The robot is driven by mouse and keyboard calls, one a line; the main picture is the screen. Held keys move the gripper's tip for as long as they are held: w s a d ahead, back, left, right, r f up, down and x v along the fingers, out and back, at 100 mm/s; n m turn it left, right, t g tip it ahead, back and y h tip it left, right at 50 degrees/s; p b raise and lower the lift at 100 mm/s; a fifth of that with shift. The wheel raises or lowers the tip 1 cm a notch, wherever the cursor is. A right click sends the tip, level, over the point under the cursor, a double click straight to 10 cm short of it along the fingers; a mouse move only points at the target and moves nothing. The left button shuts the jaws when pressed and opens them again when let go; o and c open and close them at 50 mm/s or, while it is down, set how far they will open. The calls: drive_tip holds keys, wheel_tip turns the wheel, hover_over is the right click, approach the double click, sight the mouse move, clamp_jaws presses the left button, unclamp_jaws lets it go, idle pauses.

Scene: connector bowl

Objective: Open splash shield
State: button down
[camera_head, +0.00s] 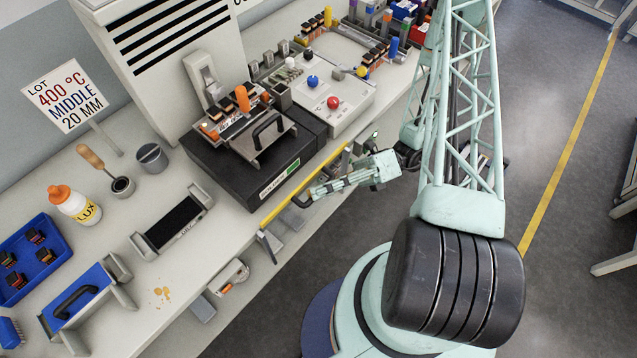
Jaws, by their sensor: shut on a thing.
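A yellow bar (277,210) runs along the front of the black machine (232,178), at the bench's front edge. It looks like the edge of the splash shield; the shield's panel cannot be made out clearly. My gripper (303,199) reaches in from the right, low in front of the machine. Its dark fingertips are at the bar and are shut on it; the exact contact is small and partly hidden by the gripper. On the machine sits a metal plate with a black handle (268,130) and an orange knob (242,98) behind it.
A control box with a blue and a red button (333,102) stands right of the machine. A black-topped tray (172,222), a white bottle (73,203), a grey cup (151,157) and a blue bin (30,258) are on the bench at left. Open floor (560,250) lies at right.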

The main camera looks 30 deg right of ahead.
drive_tip(key=shift+f+b, duration=0.45)
drive_tip(key=shift+f, duration=1.25)
drive_tip(key=c, duration=3)
unclamp_jaws()
drive_tip(key=shift+d, duration=0.15)
drive_tip(key=v, duration=1.1)
drive_tip(key=shift+d, duration=0.4)
